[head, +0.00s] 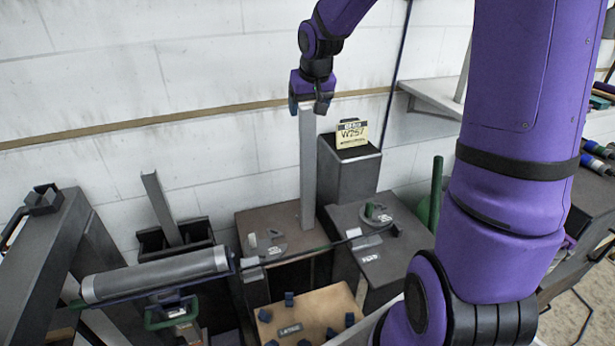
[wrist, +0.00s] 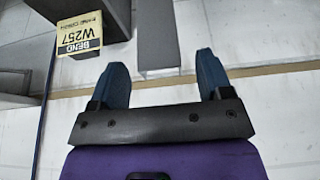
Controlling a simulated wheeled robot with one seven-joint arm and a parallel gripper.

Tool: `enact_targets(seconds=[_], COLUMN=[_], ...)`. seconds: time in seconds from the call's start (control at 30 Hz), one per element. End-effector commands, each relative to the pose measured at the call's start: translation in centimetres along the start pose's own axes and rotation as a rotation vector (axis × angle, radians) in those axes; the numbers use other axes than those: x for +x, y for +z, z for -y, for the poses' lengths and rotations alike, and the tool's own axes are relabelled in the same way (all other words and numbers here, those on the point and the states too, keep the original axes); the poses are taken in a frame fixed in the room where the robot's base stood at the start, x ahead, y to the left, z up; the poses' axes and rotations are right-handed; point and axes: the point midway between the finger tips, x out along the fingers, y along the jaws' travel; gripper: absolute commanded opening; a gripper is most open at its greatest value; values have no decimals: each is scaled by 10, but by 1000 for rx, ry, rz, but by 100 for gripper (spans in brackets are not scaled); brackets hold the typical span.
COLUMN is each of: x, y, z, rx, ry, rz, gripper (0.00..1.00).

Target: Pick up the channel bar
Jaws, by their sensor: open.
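A tall grey bar (head: 308,160), which looks like the channel bar, stands upright on a brown-topped block. Its upper end is right below my gripper (head: 312,106) in the head view. In the wrist view the bar (wrist: 157,35) runs up the picture, with its near end between the two blue fingertips of my gripper (wrist: 170,72). The fingers are open, with a gap on each side of the bar. I cannot tell how deep the bar's end sits between them. A second, shorter grey bar (head: 160,205) leans in a dark holder at the left.
A dark grey pillar with a yellow W257 sign (head: 352,134) stands close right of the bar; the sign (wrist: 80,36) also shows in the wrist view. A grey roller (head: 155,273) lies at front left. A tan board (head: 310,315) with several blue pieces sits in front. The wall is close behind.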

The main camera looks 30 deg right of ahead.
Motion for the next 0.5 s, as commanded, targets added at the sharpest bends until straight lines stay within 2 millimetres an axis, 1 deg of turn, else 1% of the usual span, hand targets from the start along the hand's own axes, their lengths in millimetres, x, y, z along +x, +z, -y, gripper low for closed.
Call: enact_targets(seconds=[0.03,0.1,0.2,0.47,0.5], x=[7,15,21,22,22], y=[0,0,0,0,0], z=[0,0,0,0,0], rx=[-1,0,-1,0,0], ry=[-1,-1,0,0,0], rz=[3,2,1,0,0], gripper=[72,72,72,72,63])
